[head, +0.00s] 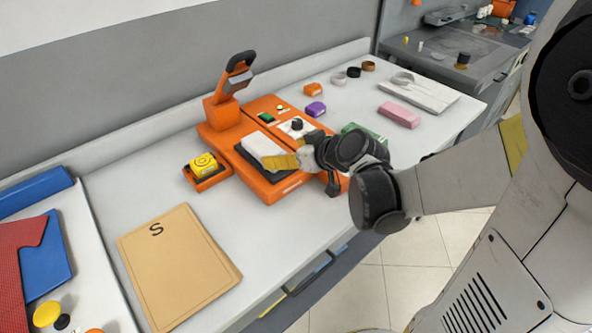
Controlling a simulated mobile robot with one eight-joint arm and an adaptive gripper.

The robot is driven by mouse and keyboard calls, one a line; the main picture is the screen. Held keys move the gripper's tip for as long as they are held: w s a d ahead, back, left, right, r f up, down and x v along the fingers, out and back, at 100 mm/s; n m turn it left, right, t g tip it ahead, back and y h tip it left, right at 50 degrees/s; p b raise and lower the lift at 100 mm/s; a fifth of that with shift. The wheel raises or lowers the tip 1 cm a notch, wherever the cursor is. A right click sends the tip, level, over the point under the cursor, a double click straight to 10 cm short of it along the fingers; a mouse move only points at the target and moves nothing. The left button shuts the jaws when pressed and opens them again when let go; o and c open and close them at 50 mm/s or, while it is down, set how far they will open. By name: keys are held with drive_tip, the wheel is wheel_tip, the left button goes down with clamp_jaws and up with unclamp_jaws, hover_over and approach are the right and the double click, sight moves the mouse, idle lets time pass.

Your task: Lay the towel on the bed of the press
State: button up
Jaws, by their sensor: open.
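The orange press (283,186) stands on the white counter, with its lever arm (235,75) raised at the back left. A white folded block that looks like the towel (258,143) lies on the dark bed (246,163) of the press. My gripper (284,162) is at the front right of the towel, low over the bed, with a yellow finger showing beside it. The jaws are open. Whether a finger touches the towel cannot be told. My wrist hides the right part of the press.
A yellow round item sits in an orange tray (214,181) left of the press. A tan board (179,265) lies at the front left. A pink block (399,115), a purple item (315,109) and a grey-white board (425,95) are to the right.

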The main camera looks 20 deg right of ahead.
drive_tip(key=s+a+r+m+g+h, duration=0.1)
drive_tip(key=s+g+h, duration=0.1)
drive_tip(key=s, duration=0.7)
drive_tip(key=s+a+r+m+g+h, duration=0.1)
drive_tip(key=s+r+m+g, duration=0.1)
drive_tip(key=s, duration=0.7)
drive_tip(key=shift+s+r+h, duration=0.2)
drive_tip(key=shift+s+h, duration=0.05)
drive_tip(key=shift+h, duration=0.15)
drive_tip(key=shift+a, duration=0.1)
